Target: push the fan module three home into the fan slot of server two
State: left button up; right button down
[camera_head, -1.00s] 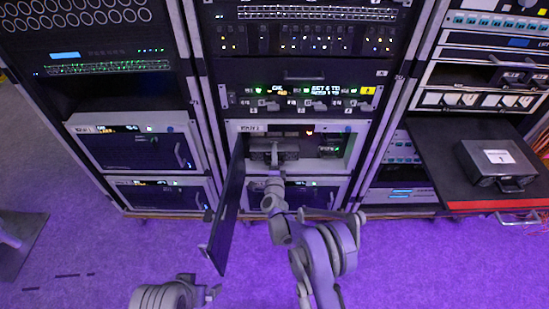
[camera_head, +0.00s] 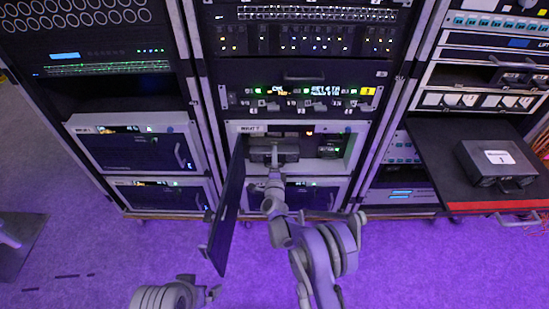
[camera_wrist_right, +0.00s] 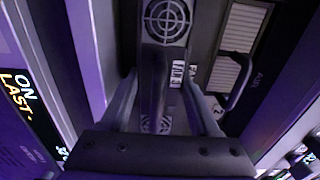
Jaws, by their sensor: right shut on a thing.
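The server (camera_head: 345,165) with its front open in the middle rack is the one I am working in; its label is too small to read surely. A dark fan module (camera_head: 287,151) sits in its bay, left of centre. My right gripper (camera_head: 274,160) reaches in at the front of this module and is shut on it. In the right wrist view, the gripper's fingers (camera_wrist_right: 160,100) lie on either side of a dark upright part, with round fan grilles (camera_wrist_right: 165,20) beyond. How deep the module sits is unclear. My left gripper (camera_head: 212,293) is low in the picture, away from the rack; its jaws are unclear.
The open door panel (camera_head: 226,215) hangs outward just left of my right arm. Another unit with green lights (camera_head: 330,147) is right of the module. A dark case (camera_head: 497,162) rests on a shelf at the right rack. Floor in front is clear.

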jog(key=shift+w, duration=0.1)
jog(key=shift+w+b, duration=0.2)
jog(key=shift+b, duration=0.1)
jog(key=shift+c, duration=0.2)
grip_release()
jog(key=shift+s, duration=0.1)
jog(key=s+p, duration=0.2)
jog(key=s, duration=0.8)
jog(key=shift+s, duration=0.3)
